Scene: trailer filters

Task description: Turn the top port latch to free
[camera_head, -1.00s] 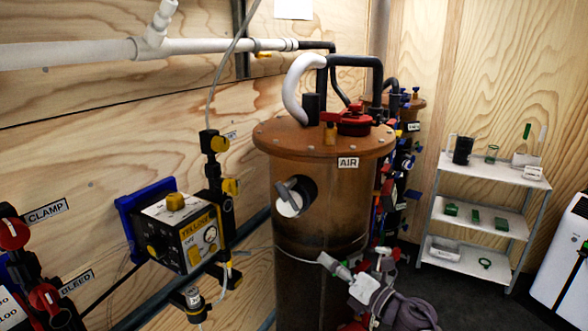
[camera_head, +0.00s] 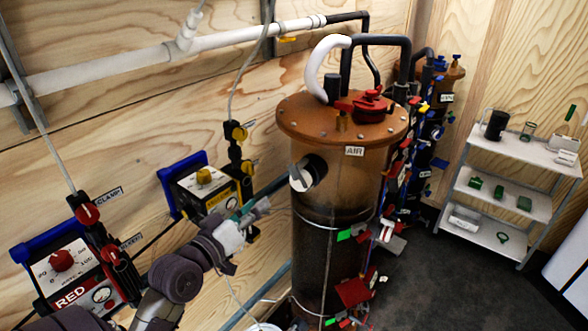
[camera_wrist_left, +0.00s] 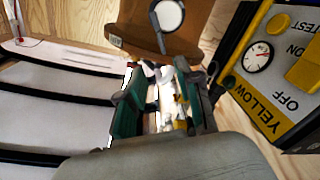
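The brown tank (camera_head: 325,245) stands upright in the middle of the head view. Its upper side port (camera_head: 301,178) has a white disc in a dark ring. The latch there is small and dark, and its angle is hard to read. In the left wrist view, the white port disc (camera_wrist_left: 169,14) is at the top, with a grey latch lever (camera_wrist_left: 157,33) beside it. My left gripper (camera_head: 262,207) is left of the tank, below the port and apart from it. The left wrist view shows its green-padded fingers (camera_wrist_left: 163,104) spread, with no latch between them. My right gripper is out of view.
The yellow pump box (camera_head: 205,190) is on the wall close to my left gripper; it also shows in the left wrist view (camera_wrist_left: 280,75). A red pump box (camera_head: 75,275) is at lower left. Tagged valves (camera_head: 395,170) line the tank's right. A white shelf (camera_head: 510,195) stands at right.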

